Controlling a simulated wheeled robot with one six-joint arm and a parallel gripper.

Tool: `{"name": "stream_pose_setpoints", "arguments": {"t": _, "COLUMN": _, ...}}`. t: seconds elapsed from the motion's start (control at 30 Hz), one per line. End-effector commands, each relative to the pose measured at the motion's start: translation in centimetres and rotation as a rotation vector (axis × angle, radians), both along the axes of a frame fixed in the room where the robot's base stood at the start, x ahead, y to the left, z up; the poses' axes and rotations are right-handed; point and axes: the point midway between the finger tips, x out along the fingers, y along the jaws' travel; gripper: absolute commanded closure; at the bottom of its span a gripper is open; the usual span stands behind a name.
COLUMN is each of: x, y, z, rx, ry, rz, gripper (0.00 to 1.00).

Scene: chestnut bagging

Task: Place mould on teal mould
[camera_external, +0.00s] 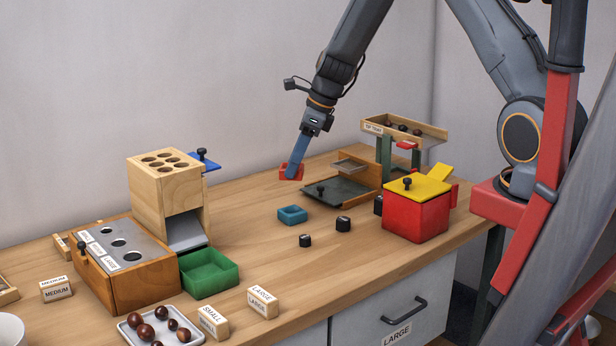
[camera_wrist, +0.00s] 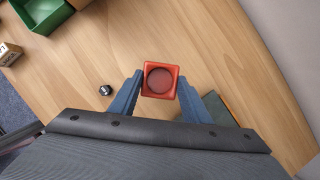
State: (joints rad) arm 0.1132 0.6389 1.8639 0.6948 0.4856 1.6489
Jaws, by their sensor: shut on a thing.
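A small square red mould (camera_external: 291,171) is held between the blue fingers of my gripper (camera_external: 293,166), above the table. In the wrist view the red mould (camera_wrist: 160,68) has a round hollow facing the camera, and my gripper (camera_wrist: 160,86) has a finger against each side of it. The teal mould (camera_external: 292,214) sits on the table, below the held mould in the external view, and is apart from it. I do not see the teal mould in the wrist view.
Near the teal mould are small black weights (camera_external: 343,223). A green tray (camera_external: 208,284) and wooden sorting box (camera_external: 160,280) stand at left. A red box with yellow lid (camera_external: 415,218) and dark-plated stand (camera_external: 336,191) are at right. The table (camera_external: 250,235) has free room left of the teal mould.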

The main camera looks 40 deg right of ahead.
Motion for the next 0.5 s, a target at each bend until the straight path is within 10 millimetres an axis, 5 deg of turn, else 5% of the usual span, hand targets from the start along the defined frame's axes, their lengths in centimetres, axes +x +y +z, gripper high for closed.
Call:
{"name": "stream_pose_setpoints", "arguments": {"t": 0.13, "x": -0.1, "y": 0.0, "z": -2.9, "rx": 0.001, "ry": 0.005, "rz": 0.0, "gripper": 0.8}}
{"name": "stream_pose_setpoints", "arguments": {"t": 0.5, "x": -0.2, "y": 0.1, "z": -7.1, "rx": 0.0, "ry": 0.003, "rz": -0.001, "gripper": 0.8}}
